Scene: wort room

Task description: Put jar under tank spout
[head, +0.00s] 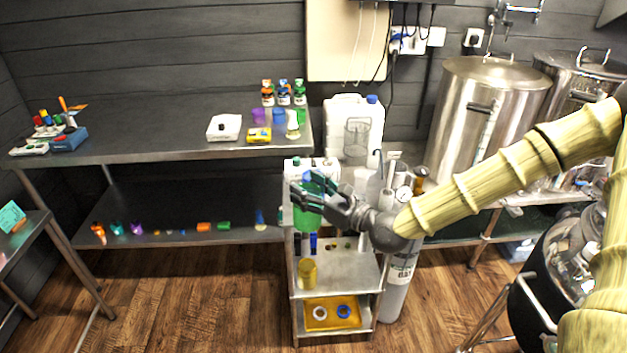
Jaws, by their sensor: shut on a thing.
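My gripper (312,196) is over the top of the small metal cart at the picture's middle. Its dark fingers are closed around a green, see-through vessel, which I take to be the jar (306,219). The fingers hide part of it, and I cannot tell whether its base touches the cart. A large steel tank (500,105) stands at the right, with a second steel tank (595,70) beside it. The gripper and jar are well to the left of both tanks. I cannot clearly make out the tank spout.
The cart (345,275) holds a yellow cup (307,272) and an orange tray (318,325). A grey gas cylinder (398,285) stands beside it. A white canister (340,112) is behind. The left steel bench (165,145) carries small bottles and boxes. Floor (190,300) at lower left is clear.

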